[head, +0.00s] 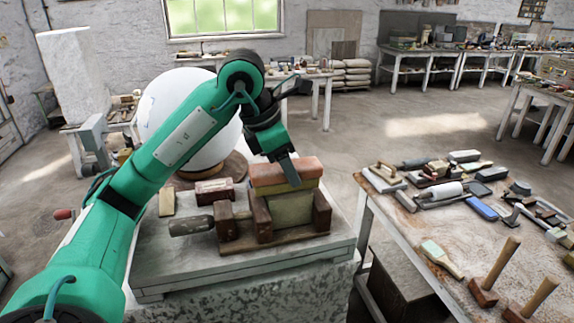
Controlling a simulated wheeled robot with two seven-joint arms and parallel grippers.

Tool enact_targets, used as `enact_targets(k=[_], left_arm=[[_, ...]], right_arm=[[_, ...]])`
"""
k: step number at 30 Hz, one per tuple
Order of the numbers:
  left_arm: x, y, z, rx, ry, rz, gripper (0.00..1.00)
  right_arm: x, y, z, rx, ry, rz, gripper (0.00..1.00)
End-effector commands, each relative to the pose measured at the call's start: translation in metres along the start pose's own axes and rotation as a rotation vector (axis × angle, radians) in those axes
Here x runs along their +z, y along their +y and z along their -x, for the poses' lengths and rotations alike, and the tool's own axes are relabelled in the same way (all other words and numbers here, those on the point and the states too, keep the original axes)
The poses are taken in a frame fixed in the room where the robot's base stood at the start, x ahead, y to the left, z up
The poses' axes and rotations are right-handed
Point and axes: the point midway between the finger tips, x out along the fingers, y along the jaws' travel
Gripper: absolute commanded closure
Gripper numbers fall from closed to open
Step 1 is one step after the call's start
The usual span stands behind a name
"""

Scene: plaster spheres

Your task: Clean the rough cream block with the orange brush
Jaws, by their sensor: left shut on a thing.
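The cream block (291,212) sits between brown wooden jaws on a wooden base, on the pale slab of the stand. The orange brush (266,175) lies across the top of the block, with a yellowish layer under its orange back. It appears to touch the block; any gap is too small to tell. My left gripper (291,173) comes down from above and is shut on the orange brush. A grey finger covers part of the brush's front, and the far finger is hidden. My right gripper is out of view.
A dark red block (215,190) and a tan block (167,203) lie left on the slab. A grey cylindrical handle (191,226) sticks out left of the jaws. A large white sphere (215,120) stands behind. A tool-covered table (420,222) is at right.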

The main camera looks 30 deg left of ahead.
Motion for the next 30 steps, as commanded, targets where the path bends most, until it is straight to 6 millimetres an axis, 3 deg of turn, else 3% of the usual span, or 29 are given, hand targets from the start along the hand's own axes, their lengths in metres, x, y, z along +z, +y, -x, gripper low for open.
enact_targets(k=[9, 30], left_arm=[[-0.002, 0.0, -0.006, 0.0, 0.0, 0.0, 0.73], [-0.023, 0.0, 0.004, 0.001, -0.001, 0.0, 0.73]], right_arm=[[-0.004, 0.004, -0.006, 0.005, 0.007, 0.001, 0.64], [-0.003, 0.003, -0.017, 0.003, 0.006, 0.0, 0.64]])
